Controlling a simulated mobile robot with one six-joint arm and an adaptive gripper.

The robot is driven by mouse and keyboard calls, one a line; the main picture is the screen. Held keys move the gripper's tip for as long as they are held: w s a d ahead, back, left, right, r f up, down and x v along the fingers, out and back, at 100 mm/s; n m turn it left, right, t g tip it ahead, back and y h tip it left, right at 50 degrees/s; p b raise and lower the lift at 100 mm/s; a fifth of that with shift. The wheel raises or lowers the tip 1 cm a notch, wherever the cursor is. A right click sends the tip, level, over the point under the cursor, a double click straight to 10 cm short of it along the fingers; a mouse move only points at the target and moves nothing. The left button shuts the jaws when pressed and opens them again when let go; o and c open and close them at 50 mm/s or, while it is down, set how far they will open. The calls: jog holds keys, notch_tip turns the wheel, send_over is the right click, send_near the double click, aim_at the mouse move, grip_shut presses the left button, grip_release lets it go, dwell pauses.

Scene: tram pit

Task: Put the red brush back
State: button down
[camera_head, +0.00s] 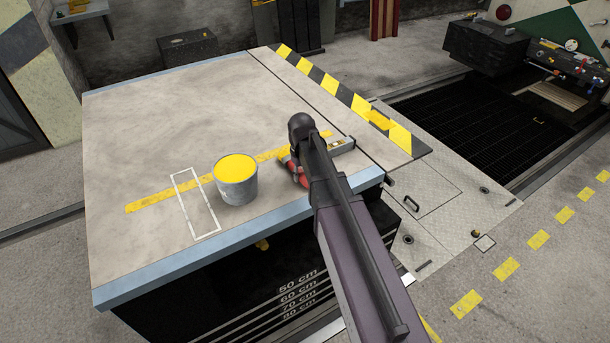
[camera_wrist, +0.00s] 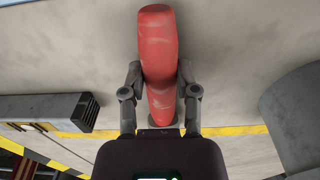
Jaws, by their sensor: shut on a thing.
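The red brush (camera_wrist: 159,50) lies between the two fingers of my gripper (camera_wrist: 160,88) in the wrist view, and the gripper is shut on it. Its bristle end is hidden behind the gripper body. In the head view a bit of the red brush (camera_head: 299,175) shows beside my arm, over the workbench near its front edge; my arm hides the rest. A white rectangular outline (camera_head: 181,204) is marked on the workbench top, left of the paint bucket, and it is empty.
A bucket of yellow paint (camera_head: 237,186) stands between the outline and my gripper; its grey side shows in the wrist view (camera_wrist: 297,118). A grey tool (camera_head: 341,146) lies right of my gripper. The workbench top (camera_head: 140,120) is clear at left and back.

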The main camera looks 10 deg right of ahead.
jog(key=shift+c, duration=1.8)
grip_release()
jog(key=shift+f, duration=0.2)
notch_tip(320, 180, up, 14)
jog(key=p, duration=1.3)
jog(key=shift+s, duration=0.1)
jog(key=shift+f, duration=0.1)
jog(key=s+d+m, duration=0.1)
jog(key=s+m, duration=0.2)
jog(key=s, duration=1.3)
jog(key=shift+s+m, duration=0.2)
jog(key=shift+m, duration=0.1)
